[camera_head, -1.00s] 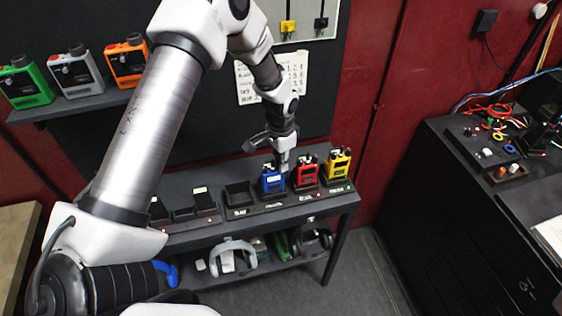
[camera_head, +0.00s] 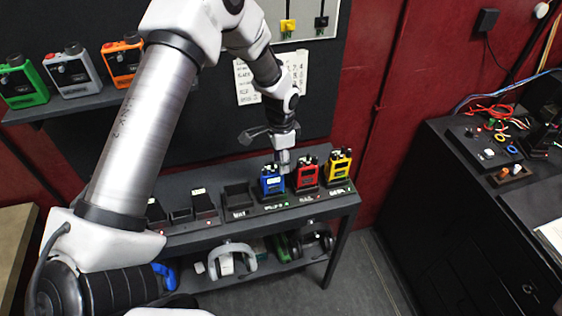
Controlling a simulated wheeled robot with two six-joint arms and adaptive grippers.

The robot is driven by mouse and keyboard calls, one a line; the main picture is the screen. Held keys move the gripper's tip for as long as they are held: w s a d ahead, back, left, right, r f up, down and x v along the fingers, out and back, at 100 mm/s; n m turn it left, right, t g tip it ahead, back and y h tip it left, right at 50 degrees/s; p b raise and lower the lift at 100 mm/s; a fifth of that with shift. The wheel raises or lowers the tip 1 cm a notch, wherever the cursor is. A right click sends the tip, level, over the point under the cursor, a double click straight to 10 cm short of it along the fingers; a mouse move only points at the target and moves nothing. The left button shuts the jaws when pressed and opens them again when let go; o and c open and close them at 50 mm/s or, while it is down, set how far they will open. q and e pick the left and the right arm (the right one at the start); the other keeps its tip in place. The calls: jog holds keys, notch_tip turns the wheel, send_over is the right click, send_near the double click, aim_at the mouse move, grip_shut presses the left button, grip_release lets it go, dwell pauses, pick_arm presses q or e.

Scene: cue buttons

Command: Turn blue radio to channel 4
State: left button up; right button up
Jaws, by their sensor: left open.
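The blue radio (camera_head: 271,183) stands upright in a charger slot on the black shelf, left of a red radio (camera_head: 306,175) and a yellow radio (camera_head: 339,167). My left gripper (camera_head: 283,165) points down at the top right of the blue radio, its fingertips close to the knobs. The fingers are small here, and I cannot tell whether they touch the radio. The gripper is open and holds nothing visible. The knob setting is hidden or too small to read. My right gripper is out of view.
Empty charger slots (camera_head: 238,197) line the shelf to the left. Headsets (camera_head: 233,259) lie on the lower shelf. Green, grey and orange radios stand on a wall shelf (camera_head: 75,106) at upper left. A black bench (camera_head: 440,190) with cables is at right.

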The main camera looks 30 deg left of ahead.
pick_arm(q)
notch_tip(320, 180, up, 11)
jog(key=shift+a, duration=0.1)
dwell(0.4)
